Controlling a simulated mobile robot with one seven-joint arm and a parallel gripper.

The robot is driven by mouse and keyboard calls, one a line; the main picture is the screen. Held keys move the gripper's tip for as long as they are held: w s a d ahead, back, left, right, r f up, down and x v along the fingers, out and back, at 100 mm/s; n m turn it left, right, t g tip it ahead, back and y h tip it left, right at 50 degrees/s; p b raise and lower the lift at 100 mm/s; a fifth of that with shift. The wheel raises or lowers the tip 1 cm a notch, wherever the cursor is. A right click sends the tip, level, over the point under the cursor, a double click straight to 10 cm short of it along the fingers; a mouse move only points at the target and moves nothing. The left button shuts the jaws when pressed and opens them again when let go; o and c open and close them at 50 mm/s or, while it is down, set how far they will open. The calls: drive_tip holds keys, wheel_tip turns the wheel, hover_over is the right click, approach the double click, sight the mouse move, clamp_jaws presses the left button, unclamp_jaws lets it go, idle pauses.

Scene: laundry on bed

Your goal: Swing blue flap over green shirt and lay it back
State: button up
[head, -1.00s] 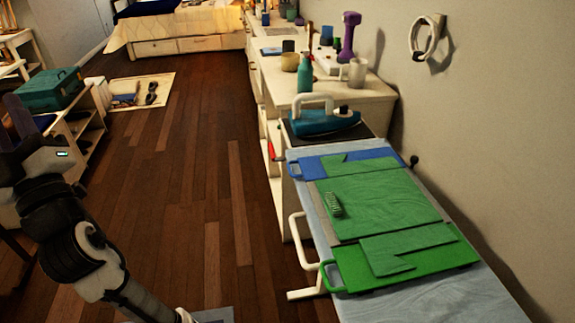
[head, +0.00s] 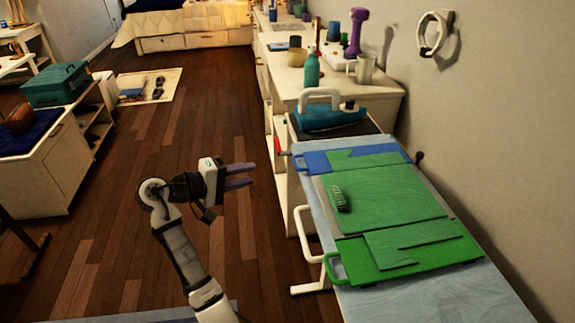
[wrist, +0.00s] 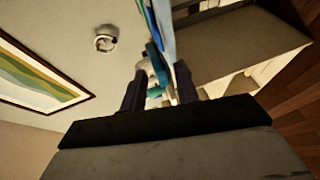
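The green shirt (head: 390,200) lies flat in the middle of the folding board on the ironing board. The blue flap (head: 316,162) lies flat at the far end, its handle (head: 298,163) sticking out to the left. One shirt part (head: 365,158) rests on the blue flap. Another (head: 415,239) lies over the green flap (head: 375,272) at the near end, which also has a left handle. My gripper (head: 248,175) is open and empty, left of the board and apart from it, fingers pointing right. Both fingers show apart in the wrist view (wrist: 159,92).
A ribbed green item (head: 338,198) lies on the shirt's left side. A teal iron (head: 328,115) stands just beyond the blue flap. A white bent leg or rail (head: 302,235) is at the board's left side. The wall is close on the right; floor is open left.

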drive_tip(key=p+x, duration=0.2)
drive_tip(key=x, duration=1.1)
drive_tip(key=shift+w+d, duration=0.1)
drive_tip(key=shift+w, duration=0.05)
clamp_jaws()
